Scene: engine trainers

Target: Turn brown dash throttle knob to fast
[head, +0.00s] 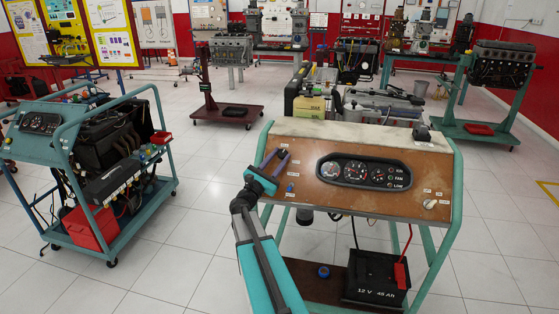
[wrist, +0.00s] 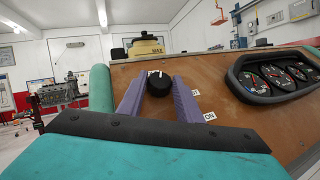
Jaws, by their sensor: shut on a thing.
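The brown dash panel (head: 330,205) stands on a green frame and faces me. A round black throttle knob (wrist: 159,86) sits at the panel's upper left, with a small white mark near its top. My gripper (head: 277,160) is at that corner, its purple fingers on either side of the knob and shut on it. The fingers also show in the wrist view (wrist: 159,76). In the head view the fingers hide the knob. The small labels beside it are too small to read there.
A gauge cluster (head: 364,173) is right of the knob. A blue switch (head: 290,188) lies just below my fingers, and a white knob (head: 430,204) is at the panel's right. A black battery (head: 375,277) stands below. Another engine trainer (head: 100,165) is at left.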

